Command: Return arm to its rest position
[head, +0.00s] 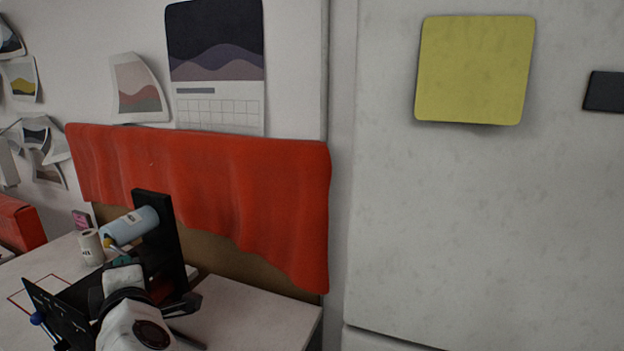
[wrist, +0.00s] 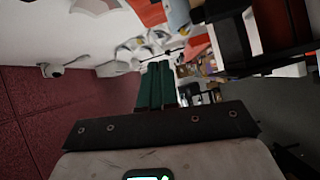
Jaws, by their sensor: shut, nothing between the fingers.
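My gripper (wrist: 157,66) shows in the wrist view as two dark green fingers side by side, pressed together with nothing between them. In the head view my white and black arm is at the lower left, over the white table (head: 262,318). A bit of green near a light blue bottle (head: 130,226) may be my fingertips; the rest of the gripper is hidden by the arm. The bottle lies tilted against a black upright stand (head: 160,236). I cannot tell whether the fingers touch anything.
A white labelled cup or roll (head: 91,247) stands left of the bottle. A red cloth (head: 240,190) hangs behind the table. A large pale cabinet or door (head: 470,220) with a yellow sheet (head: 475,70) fills the right. The table's right front corner is clear.

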